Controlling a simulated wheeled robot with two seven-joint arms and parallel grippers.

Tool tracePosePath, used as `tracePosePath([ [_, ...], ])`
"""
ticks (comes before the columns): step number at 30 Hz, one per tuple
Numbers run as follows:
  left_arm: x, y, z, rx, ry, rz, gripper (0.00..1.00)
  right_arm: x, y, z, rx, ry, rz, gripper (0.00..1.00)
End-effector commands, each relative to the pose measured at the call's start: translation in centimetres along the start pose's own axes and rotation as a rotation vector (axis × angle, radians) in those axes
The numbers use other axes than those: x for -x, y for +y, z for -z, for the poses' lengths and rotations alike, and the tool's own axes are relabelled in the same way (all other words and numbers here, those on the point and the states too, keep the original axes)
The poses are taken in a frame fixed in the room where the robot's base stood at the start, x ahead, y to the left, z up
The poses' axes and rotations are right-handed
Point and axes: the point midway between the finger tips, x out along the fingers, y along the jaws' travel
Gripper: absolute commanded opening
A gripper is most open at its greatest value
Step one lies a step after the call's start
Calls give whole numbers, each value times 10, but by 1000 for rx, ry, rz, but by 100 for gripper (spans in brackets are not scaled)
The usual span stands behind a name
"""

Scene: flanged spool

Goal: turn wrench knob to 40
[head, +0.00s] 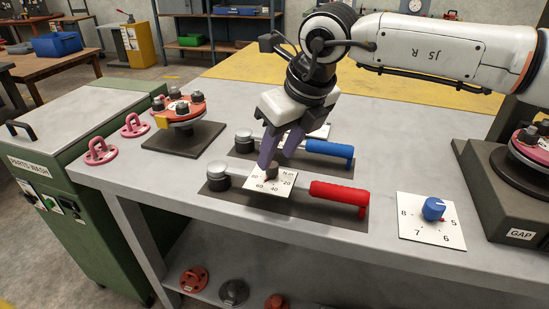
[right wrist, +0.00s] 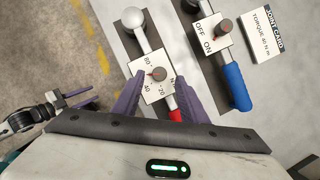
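The red-handled wrench (head: 335,192) lies on a dark mat on the bench. Its white dial plate (head: 262,184) is marked 20, 40, 60, 80 and N m. A small dark knob (head: 271,172) stands on the plate; the knob (right wrist: 157,74) also shows in the right wrist view. A small red mark shows on it, but I cannot tell its exact reading. My right gripper (head: 278,163) points down over the plate. Its purple fingers are apart, one on each side of the knob, with nothing between them touching.
A blue-handled wrench (head: 330,149) with an ON/OFF knob (right wrist: 223,26) lies just behind. A joint card (right wrist: 264,36) reads torque 40 N m. A blue knob (head: 433,209) on a numbered plate is at right. A flanged spool (head: 180,108) stands back left.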

Motion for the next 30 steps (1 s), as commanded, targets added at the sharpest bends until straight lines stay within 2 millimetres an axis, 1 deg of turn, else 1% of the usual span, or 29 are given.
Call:
tracePosePath([
  [1,0,0,0,0,0,0,31,-8,1,0,1,1,-1,39],
  [3,0,0,0,0,-1,0,31,-18,1,0,0,2,-1,39],
  [6,0,0,0,0,-2,0,31,-26,1,0,1,0,-2,39],
  [10,0,0,0,0,-1,0,31,-31,1,0,1,-1,-1,39],
  [17,0,0,1,-1,0,1,31,-32,1,0,1,-1,-2,39],
  [21,0,0,1,0,1,1,31,-31,1,0,1,-1,-2,16],
  [24,0,0,1,0,1,1,31,-31,1,0,1,-1,-2,0],
  [30,0,0,1,0,1,1,31,-31,1,0,9,-1,-7,0],
])
